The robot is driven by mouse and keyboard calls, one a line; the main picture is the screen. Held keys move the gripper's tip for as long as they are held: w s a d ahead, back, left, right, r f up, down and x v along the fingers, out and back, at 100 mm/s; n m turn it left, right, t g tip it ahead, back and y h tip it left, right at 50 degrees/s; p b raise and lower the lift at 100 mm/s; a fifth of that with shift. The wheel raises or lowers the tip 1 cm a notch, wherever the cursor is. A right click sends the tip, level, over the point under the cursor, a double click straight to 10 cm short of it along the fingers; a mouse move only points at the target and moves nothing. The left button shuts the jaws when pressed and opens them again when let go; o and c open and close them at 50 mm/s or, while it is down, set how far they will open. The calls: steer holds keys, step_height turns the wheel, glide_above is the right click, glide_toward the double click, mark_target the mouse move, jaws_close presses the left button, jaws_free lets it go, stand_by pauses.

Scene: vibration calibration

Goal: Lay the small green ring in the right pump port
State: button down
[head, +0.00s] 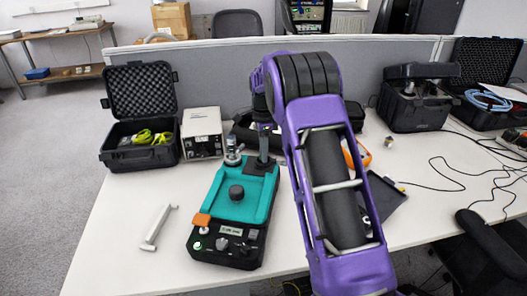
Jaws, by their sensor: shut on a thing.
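The pump unit (222,221) is a black device with a teal top tray and a dark round knob in its middle. It lies on the white table, left of my arm. My purple arm reaches forward over the table and bends down at its far end. My gripper (264,130) is small and dark in this view, above the back right of the pump unit. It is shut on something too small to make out. I cannot make out the small green ring. The right pump port is not clear, as the back right of the unit is partly covered by the gripper and a dark upright part.
A white handle-shaped bar (158,228) lies left of the unit. An open black case (140,144) and a beige box (202,133) stand behind left. A dark pad (387,200) and an orange tool lie right of my arm. Cables cross the right side.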

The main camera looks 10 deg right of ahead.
steer(key=c, duration=0.5)
jaws_free()
steer(key=shift+c, duration=0.2)
